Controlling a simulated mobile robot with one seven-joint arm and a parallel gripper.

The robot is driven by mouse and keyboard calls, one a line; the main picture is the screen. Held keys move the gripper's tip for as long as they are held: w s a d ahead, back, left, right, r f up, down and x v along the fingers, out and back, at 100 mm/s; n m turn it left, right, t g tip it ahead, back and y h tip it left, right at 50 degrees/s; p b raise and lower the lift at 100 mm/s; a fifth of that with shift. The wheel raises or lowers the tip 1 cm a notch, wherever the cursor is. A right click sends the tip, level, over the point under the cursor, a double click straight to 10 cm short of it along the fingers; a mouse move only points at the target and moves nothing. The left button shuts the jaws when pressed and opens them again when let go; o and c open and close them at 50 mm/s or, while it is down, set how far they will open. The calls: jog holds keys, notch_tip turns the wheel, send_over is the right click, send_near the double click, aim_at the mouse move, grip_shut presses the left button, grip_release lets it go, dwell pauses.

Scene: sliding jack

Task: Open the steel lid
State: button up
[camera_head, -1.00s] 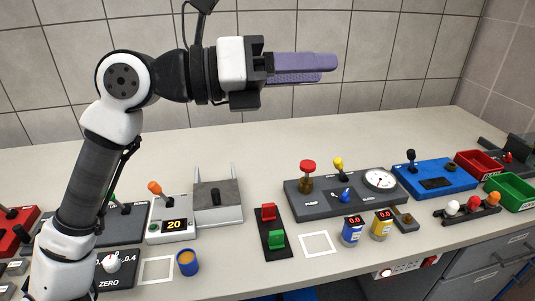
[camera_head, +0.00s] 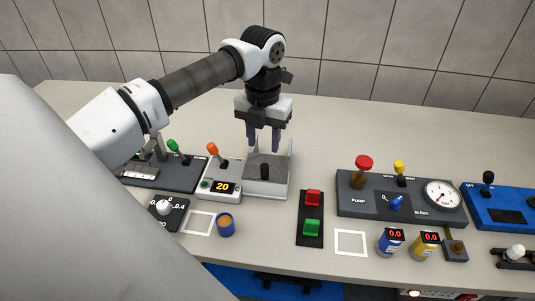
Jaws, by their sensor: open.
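The steel lid (camera_head: 261,187) is the grey metal top of a small box between the orange-lever unit and the red and green switches. It lies flat, with a dark upright knob (camera_head: 265,172) near its middle and thin metal uprights at its sides. My gripper (camera_head: 264,146) points down just above and behind the knob. Its two purple fingers are apart with nothing visible between them. I cannot tell whether the fingertips touch the lid.
The "20" display unit (camera_head: 222,187) with its orange lever stands close on the left. The red and green switch panel (camera_head: 311,220) is on the right. The pump panel (camera_head: 400,203) is farther right. The counter behind the box is clear.

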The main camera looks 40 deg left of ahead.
aim_at(265, 166)
notch_tip(265, 166, down, 9)
jog(key=b, duration=0.3)
jog(key=shift+w+b, duration=0.1)
jog(key=shift+b, duration=0.25)
jog(key=shift+d, duration=0.1)
grip_shut()
